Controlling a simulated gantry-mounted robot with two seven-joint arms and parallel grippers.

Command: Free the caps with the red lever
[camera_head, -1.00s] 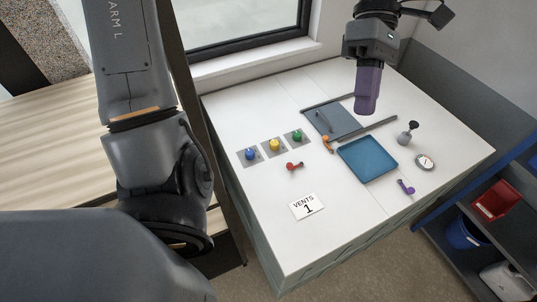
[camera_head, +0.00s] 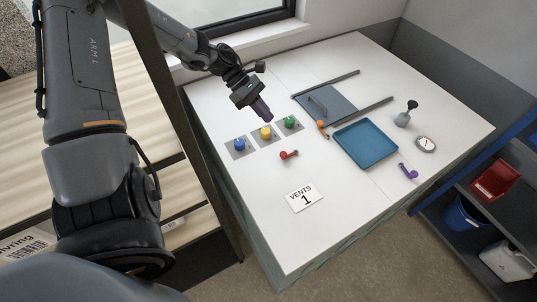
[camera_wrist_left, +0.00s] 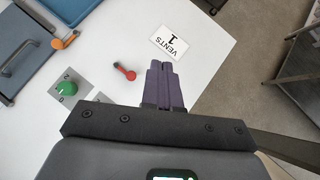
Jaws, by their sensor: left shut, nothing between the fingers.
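The red lever (camera_head: 288,155) lies on the white table in front of the caps. It also shows in the left wrist view (camera_wrist_left: 124,71). The blue cap (camera_head: 239,144), yellow cap (camera_head: 265,133) and green cap (camera_head: 290,122) sit on grey plates in a row. The green cap also shows in the left wrist view (camera_wrist_left: 66,89). My left gripper (camera_head: 266,116) has purple fingers. It is shut and empty, above the table near the yellow and green caps, apart from the lever. In the left wrist view its fingers (camera_wrist_left: 164,66) are together. My right gripper is out of view.
A blue tray (camera_head: 365,145) stands to the right. Behind it is a grey panel (camera_head: 335,98) between dark rails, with an orange lever (camera_head: 322,126). A purple lever (camera_head: 408,171), a gauge (camera_head: 425,143) and a VENTS 1 card (camera_head: 304,197) also lie on the table.

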